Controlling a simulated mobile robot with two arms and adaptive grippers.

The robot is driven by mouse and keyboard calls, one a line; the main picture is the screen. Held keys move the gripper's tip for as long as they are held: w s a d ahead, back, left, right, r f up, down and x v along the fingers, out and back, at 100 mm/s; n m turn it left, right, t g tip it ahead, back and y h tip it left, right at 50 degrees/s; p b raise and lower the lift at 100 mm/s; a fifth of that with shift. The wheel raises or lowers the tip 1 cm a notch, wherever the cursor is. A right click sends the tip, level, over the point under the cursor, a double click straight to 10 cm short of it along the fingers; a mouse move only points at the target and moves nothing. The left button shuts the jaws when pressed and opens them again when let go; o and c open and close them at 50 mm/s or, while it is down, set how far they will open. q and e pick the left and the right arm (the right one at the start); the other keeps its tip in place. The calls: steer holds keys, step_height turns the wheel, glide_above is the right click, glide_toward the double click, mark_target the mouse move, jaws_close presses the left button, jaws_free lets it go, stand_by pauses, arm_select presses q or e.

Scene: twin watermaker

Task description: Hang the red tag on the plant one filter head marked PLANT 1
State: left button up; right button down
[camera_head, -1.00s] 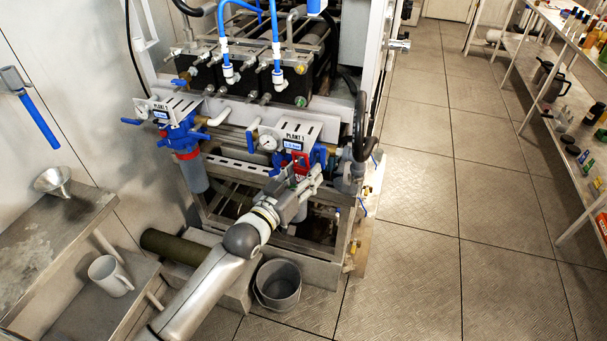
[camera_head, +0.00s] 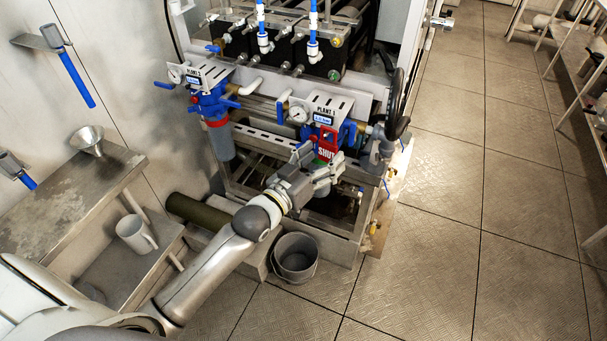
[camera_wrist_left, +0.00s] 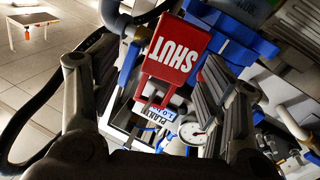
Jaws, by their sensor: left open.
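The red tag (camera_head: 328,147), lettered SHUT, is at the front of the blue filter head (camera_head: 345,133) under the PLANT 1 plate (camera_head: 327,108). In the left wrist view the tag (camera_wrist_left: 175,50) shows upside down against blue parts, its slotted end toward the PLANT plate (camera_wrist_left: 178,140). It appears to hang there, but its contact with the head is hidden. My left gripper (camera_head: 318,164) is open just in front of and below the tag. In the wrist view its fingers (camera_wrist_left: 145,68) stand wide apart, with no grip on the tag. My right gripper is not in view.
A second blue filter head (camera_head: 212,103) with its own plate is to the left. A grey bucket (camera_head: 296,258) stands below. The floor to the right is clear.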

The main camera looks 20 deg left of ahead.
arm_select(q)
steer(key=v, duration=0.8)
steer(key=s+a+f+g+y, duration=0.1)
steer(key=s+a+f+g, duration=0.15)
steer(key=f, duration=0.95)
steer(key=s+a+f+g+y, duration=0.1)
steer(key=s+f+g+y, duration=0.2)
steer(key=f, duration=0.9)
steer(key=s+a+f+g, duration=0.2)
steer(key=s+f, duration=0.3)
steer(key=f, duration=0.8)
steer(key=s+f+g, duration=0.3)
steer(key=s+f, duration=0.3)
steer(key=s, duration=0.4)
steer(key=s+d+f+m+g, duration=0.1)
steer(key=s+f+g, duration=0.1)
steer(key=s+f, duration=0.4)
steer(key=s+f+g+y, duration=0.1)
steer(key=s+f+g, duration=0.2)
steer(key=s+f, duration=0.4)
steer(key=s, duration=0.8)
steer(key=shift+d+m+g, duration=0.2)
steer(key=shift+m+g, duration=0.1)
steer(key=shift+g, duration=0.05)
